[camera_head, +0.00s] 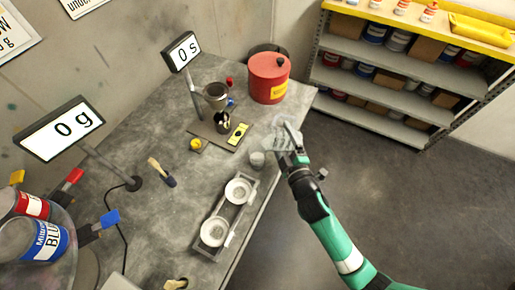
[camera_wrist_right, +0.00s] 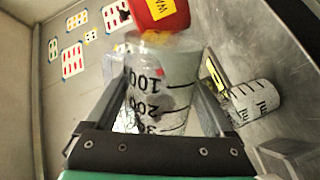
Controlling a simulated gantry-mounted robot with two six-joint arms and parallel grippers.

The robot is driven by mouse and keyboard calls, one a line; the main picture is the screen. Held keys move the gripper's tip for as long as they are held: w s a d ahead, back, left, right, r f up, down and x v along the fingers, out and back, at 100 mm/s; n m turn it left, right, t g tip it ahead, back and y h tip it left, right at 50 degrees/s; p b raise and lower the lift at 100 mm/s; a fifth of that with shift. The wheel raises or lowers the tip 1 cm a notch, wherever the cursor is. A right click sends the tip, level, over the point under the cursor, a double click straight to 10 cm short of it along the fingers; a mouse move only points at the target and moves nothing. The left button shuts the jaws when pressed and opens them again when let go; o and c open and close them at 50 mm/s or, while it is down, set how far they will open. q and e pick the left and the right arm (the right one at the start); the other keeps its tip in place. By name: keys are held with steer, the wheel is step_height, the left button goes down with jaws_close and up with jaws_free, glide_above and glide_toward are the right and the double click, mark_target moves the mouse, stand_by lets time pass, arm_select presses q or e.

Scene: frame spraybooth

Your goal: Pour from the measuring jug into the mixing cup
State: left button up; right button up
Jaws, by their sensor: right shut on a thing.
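My right gripper (camera_head: 291,146) is shut on the clear measuring jug (camera_head: 278,138), held by the table's right edge. In the right wrist view, the jug (camera_wrist_right: 160,90) with black volume marks sits between the fingers of my right gripper (camera_wrist_right: 165,72). It looks grey inside, but I cannot tell how full it is. A small grey cup (camera_head: 257,160), apparently the mixing cup, stands on the table just left of and below the jug, apart from it. It also shows with black marks in the right wrist view (camera_wrist_right: 254,101). My left gripper is out of view.
A red can (camera_head: 268,82) stands behind the jug. A viscosity-type cup stand (camera_head: 215,96) with a "0 s" display (camera_head: 181,52) is left of it. A tray with two white rings (camera_head: 228,215) lies in front. Another display (camera_head: 60,130) reads "0 g". Paint cans (camera_head: 38,240) stand at left.

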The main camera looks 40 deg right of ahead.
stand_by(0.3)
steer(key=shift+r, duration=0.1)
stand_by(0.4)
steer(key=shift+r+n+p, duration=0.1)
steer(key=shift+n+p, duration=0.3)
steer(key=shift+n, duration=0.1)
steer(key=shift+r, duration=0.1)
stand_by(0.8)
stand_by(0.7)
